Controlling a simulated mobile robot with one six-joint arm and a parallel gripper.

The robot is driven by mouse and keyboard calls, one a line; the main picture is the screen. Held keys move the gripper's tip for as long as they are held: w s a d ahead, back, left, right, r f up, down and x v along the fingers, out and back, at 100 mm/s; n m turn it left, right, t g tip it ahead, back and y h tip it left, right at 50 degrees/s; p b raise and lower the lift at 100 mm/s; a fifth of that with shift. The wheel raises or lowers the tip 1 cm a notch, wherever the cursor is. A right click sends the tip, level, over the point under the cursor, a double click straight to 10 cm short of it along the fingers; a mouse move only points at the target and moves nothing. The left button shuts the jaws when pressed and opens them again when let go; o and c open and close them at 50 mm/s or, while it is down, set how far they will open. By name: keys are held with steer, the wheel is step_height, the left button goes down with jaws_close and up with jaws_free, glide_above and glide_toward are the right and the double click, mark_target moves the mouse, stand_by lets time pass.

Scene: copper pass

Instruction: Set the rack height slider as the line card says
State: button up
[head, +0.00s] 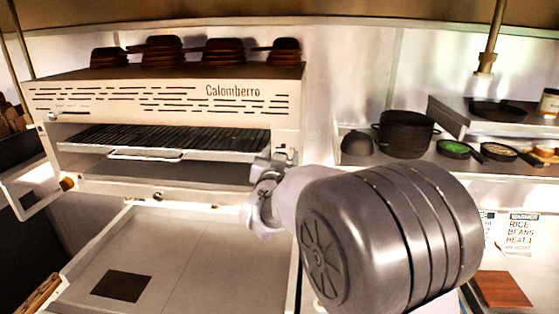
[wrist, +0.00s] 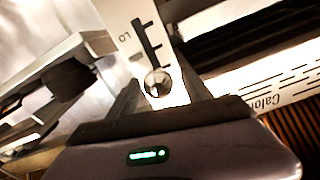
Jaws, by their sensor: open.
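In the head view my gripper (head: 266,172) is at the right front of the Calomberro grill (head: 165,93), and my arm hides part of that area.
The grill's rack (head: 165,138) sits in its open front. Stacked brown dishes (head: 162,50) stand on top. A black pot (head: 404,130) and small pans (head: 455,149) are on the right shelf. A pale counter (head: 190,255) with a dark square lies below.

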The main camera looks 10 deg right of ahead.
steer(key=b+v, duration=0.2)
steer(key=v, duration=1.5)
steer(key=shift+s, duration=0.1)
steer(key=s+a+f+n+g+y+b, duration=0.1)
steer(key=s+f+g+y+b, duration=0.2)
steer(key=f+b, duration=0.35)
steer(key=s+a+f+n+y+b, duration=0.1)
steer(key=s+f+y+b, duration=0.25)
steer(key=f+b, duration=0.35)
steer(key=s+d+f+g+b, duration=0.1)
steer(key=s+f+g+b, duration=0.2)
steer(key=s+f, duration=0.6)
steer(key=s+d+f+g+y+b, duration=0.1)
steer(key=s+d+f+g+b, duration=0.1)
steer(key=s+f+g, duration=0.3)
steer(key=s+f+b, duration=0.1)
steer(key=s+f, duration=0.3)
steer(key=s, duration=0.2)
steer(key=shift+d+f+m+b, duration=0.2)
steer(key=shift+f+m+b, duration=0.1)
steer(key=shift+f+b, duration=0.1)
